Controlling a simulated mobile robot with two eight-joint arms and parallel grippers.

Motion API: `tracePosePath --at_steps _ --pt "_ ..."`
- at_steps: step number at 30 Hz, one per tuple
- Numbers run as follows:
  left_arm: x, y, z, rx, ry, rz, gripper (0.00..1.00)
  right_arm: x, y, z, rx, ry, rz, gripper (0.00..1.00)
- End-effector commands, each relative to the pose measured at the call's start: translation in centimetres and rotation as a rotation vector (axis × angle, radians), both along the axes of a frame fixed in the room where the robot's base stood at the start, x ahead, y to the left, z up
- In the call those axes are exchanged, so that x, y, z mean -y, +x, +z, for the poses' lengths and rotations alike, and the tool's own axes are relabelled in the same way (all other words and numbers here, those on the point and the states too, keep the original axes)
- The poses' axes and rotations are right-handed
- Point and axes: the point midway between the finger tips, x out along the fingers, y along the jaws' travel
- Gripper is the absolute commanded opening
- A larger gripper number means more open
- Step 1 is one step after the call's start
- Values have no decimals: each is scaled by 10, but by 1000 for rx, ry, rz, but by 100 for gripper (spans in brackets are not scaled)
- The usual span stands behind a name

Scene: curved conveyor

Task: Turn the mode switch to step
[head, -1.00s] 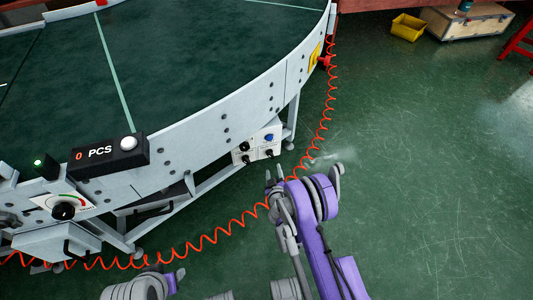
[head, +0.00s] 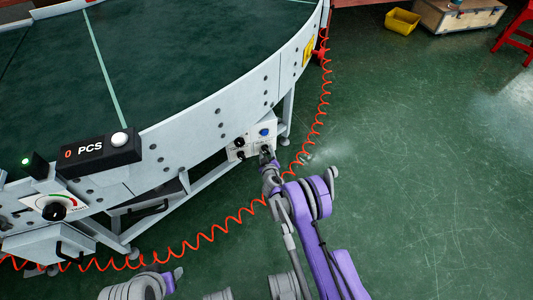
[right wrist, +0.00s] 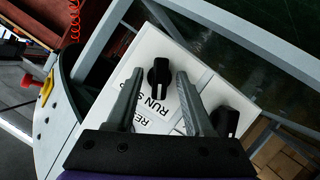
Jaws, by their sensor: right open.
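A white switch panel (head: 250,146) hangs under the conveyor's curved side, with a blue button (head: 264,132) and black knobs. My right gripper (head: 267,152) is at its lower right part. In the right wrist view the right gripper (right wrist: 160,75) is open, its two fingers on either side of a black knob (right wrist: 159,80); I cannot tell whether they touch it. Printed labels beside this knob, partly hidden by the fingers, show "RUN S" and "RE" upside down. A second black knob (right wrist: 225,121) is right of the right finger. My left gripper is not in view.
An orange coiled hose (head: 225,225) runs along the floor below the conveyor (head: 200,128). A counter box (head: 100,150) and a dial (head: 54,211) are at the left.

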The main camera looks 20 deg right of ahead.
Motion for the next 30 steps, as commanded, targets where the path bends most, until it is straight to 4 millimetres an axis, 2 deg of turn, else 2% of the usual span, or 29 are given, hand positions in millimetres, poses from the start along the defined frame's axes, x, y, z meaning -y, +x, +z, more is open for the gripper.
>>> tracePosePath --at_steps 3,4,12,30 --pt "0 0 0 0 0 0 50 0 0 0 0 0 0 52" --pt "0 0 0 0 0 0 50 0 0 0 0 0 0 49" --pt "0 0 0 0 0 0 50 0 0 0 0 0 0 0" --pt "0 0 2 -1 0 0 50 1 -1 1 -1 55 -1 0"
